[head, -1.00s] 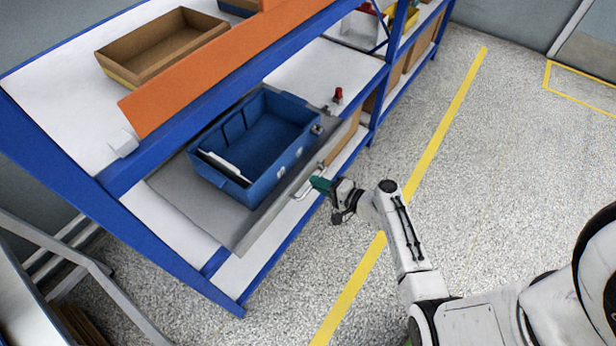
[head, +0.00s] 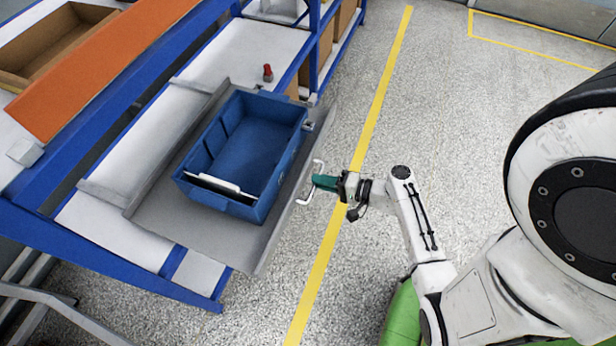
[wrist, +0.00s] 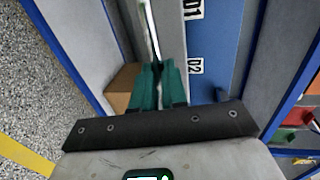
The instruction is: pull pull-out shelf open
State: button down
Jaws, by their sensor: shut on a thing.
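The pull-out shelf (head: 150,218) is a grey tray sticking out from the blue-framed rack, with a blue bin (head: 246,150) standing on it. A light metal bar handle (head: 304,200) is on its front edge. My gripper (head: 318,182) has green fingers shut on the handle. In the wrist view the green fingertips (wrist: 158,68) are together at the handle bar (wrist: 152,35), and the blue bin (wrist: 222,45) is beside it. The exact grip on the bar is partly hidden by the fingers.
A small red-topped object (head: 267,72) stands on the rack's white deck behind the bin. An orange board (head: 90,65) and a cardboard tray (head: 50,45) are on the upper level. The speckled floor (head: 440,110) on the right is clear, with a yellow line (head: 385,90).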

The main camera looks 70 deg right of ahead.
jog(key=shift+f+v, duration=0.25)
jog(key=shift+v, duration=0.9)
jog(key=shift+f+v, duration=0.25)
jog(key=shift+v, duration=0.95)
jog(key=shift+s, duration=0.1)
jog(key=c, duration=1.2)
grip_release()
jog(key=shift+o, duration=0.2)
jog(key=b+v, duration=0.1)
jog(key=v, duration=0.9)
jog(key=shift+s, duration=0.35)
jog(key=shift+a+r, duration=0.1)
